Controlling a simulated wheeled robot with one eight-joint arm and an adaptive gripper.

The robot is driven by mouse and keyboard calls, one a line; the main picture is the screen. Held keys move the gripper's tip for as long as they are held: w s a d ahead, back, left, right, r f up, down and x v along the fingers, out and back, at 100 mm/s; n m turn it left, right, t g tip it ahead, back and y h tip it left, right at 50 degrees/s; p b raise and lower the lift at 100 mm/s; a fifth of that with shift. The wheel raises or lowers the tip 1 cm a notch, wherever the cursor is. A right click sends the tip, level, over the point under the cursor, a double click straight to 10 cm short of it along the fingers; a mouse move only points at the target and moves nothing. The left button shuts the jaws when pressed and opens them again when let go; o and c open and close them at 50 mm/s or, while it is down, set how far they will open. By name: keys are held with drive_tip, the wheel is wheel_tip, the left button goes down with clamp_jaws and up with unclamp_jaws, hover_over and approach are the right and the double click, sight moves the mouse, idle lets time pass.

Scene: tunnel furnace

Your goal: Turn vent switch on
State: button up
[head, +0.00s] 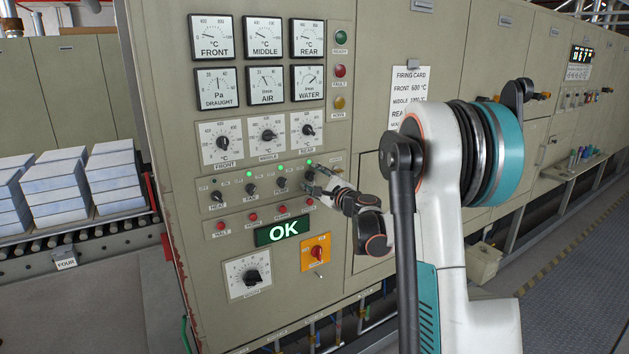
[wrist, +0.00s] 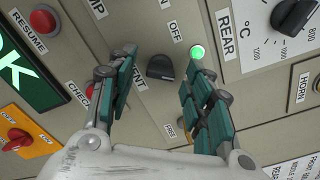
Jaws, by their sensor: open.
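The vent switch (wrist: 160,67) is a small black knob on the beige panel, seen in the wrist view between my finger tips. Its label is partly covered by my left finger. ON and OFF labels stand by it, and a lit green lamp (wrist: 197,52) is beside it. Which label the knob points to is not clear. My gripper (wrist: 158,82) is open, with one finger on each side of the knob; contact cannot be told. In the head view my gripper (head: 315,184) is at the right end of the switch row and largely hides the vent switch.
Other row knobs, heat (head: 218,197) and fan (head: 251,189), are to the left. Red buttons, including check (wrist: 90,91) and resume (wrist: 43,20), run below the row. A green OK display (head: 283,229) and an orange switch plate (head: 316,252) are lower. Dials sit above.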

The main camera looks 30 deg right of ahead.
drive_tip(key=s, duration=1.1)
drive_tip(key=shift+s, duration=0.15)
